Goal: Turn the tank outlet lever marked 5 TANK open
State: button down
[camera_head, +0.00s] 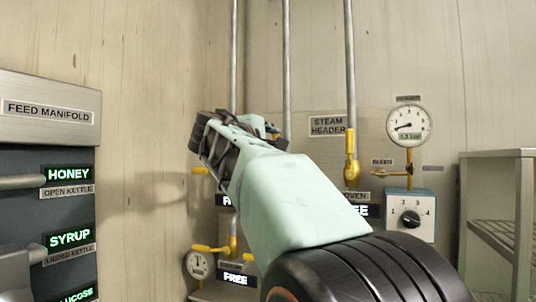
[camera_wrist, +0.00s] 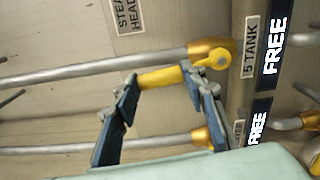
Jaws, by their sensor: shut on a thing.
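The tank outlet lever (camera_wrist: 162,77) has a yellow handle and a round yellow hub beside the 5 TANK label (camera_wrist: 250,48) in the wrist view. The handle lies close to the line of the grey pipe, slightly tilted from it. My gripper (camera_wrist: 150,86) is shut on this handle, with one dark finger on each side. A lit display reading FREE (camera_wrist: 274,46) is next to the label. In the head view, my gripper (camera_head: 240,132) is in front of the wall, and my arm hides most of the lever.
Another yellow lever (camera_head: 351,160) hangs on a pipe to the right, under the STEAM HEADER sign (camera_head: 328,126). A gauge (camera_head: 408,125) and a knob box (camera_head: 410,214) are farther right. The feed manifold (camera_head: 50,130) stands at left, a metal rack (camera_head: 490,155) at right.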

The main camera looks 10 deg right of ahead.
jog(key=shift+s+d+m+b, duration=0.3)
jog(key=shift+d+m+b, duration=0.15)
jog(key=shift+m, duration=0.35)
jog(key=c, duration=1.2)
grip_release()
jog(key=shift+s, duration=0.1)
jog(key=v, duration=1.2)
